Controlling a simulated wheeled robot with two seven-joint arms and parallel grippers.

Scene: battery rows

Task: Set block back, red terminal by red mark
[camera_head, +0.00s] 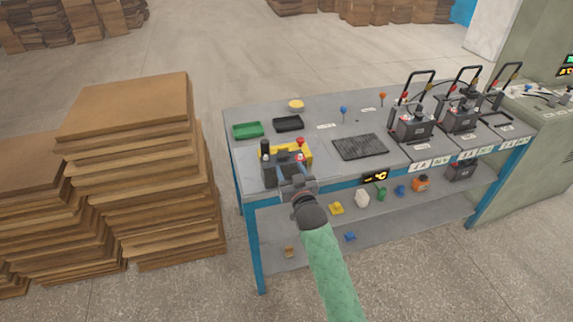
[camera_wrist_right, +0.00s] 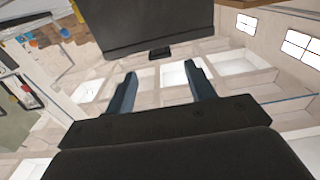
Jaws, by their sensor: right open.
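A dark grey block (camera_head: 284,171) stands at the left end of the workbench. A red terminal (camera_head: 300,142) tops its right side and a black terminal (camera_head: 265,149) its left. Yellow (camera_head: 303,152) shows around its back and right. My right gripper (camera_head: 291,178) is at the block's near side and overlaps it; I cannot tell whether it touches. In the right wrist view the fingers (camera_wrist_right: 158,90) are spread with nothing between them, and a large dark shape (camera_wrist_right: 145,28) lies beyond them. I cannot make out a red mark. My left gripper is not in view.
A black ribbed mat (camera_head: 360,147) lies right of the block. A green tray (camera_head: 248,130) and a black tray (camera_head: 288,124) lie behind it. Blocks with handles (camera_head: 414,125) stand farther right. Cardboard stacks (camera_head: 140,170) stand left of the bench; a lower shelf (camera_head: 385,222) holds small parts.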

